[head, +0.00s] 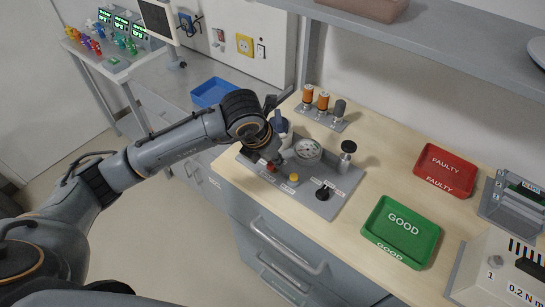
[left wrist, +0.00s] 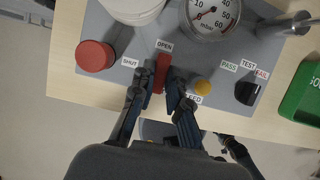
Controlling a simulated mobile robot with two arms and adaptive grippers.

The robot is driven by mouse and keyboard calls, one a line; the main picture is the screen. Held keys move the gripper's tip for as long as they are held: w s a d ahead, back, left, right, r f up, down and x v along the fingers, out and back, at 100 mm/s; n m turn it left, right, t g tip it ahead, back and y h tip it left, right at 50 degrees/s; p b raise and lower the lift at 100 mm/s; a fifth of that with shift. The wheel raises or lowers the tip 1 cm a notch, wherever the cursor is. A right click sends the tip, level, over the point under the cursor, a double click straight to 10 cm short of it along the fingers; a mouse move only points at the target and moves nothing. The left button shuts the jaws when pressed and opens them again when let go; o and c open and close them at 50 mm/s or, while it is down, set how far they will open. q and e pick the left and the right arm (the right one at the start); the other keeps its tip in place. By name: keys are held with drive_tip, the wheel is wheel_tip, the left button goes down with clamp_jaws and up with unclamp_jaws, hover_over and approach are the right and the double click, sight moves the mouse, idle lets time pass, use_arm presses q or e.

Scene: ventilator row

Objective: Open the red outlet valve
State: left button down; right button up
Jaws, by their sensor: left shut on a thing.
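The red outlet valve handle (left wrist: 162,72) stands on the grey panel (left wrist: 118,38) in the left wrist view. Its far end lies just below the OPEN label (left wrist: 165,45); the SHUT label (left wrist: 130,62) is to its left. My left gripper (left wrist: 160,90) is shut on the handle's near part, one finger on each side. In the head view my left gripper (head: 277,158) reaches down to the panel and largely hides the handle.
Close by are a round red knob (left wrist: 95,56), a yellow bleed button (left wrist: 202,86), a black selector knob (left wrist: 246,92) and a pressure gauge (left wrist: 212,14). A green GOOD tray (head: 400,231) and red FAULTY tray (head: 445,170) lie to the right. Bench between is clear.

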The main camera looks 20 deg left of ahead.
use_arm(q)
drive_tip(key=c, duration=1.3)
unclamp_jaws()
drive_tip(key=shift+r, duration=0.15)
drive_tip(key=v, duration=1.1)
drive_tip(key=shift+s+r, duration=0.2)
drive_tip(key=shift+r, duration=0.15)
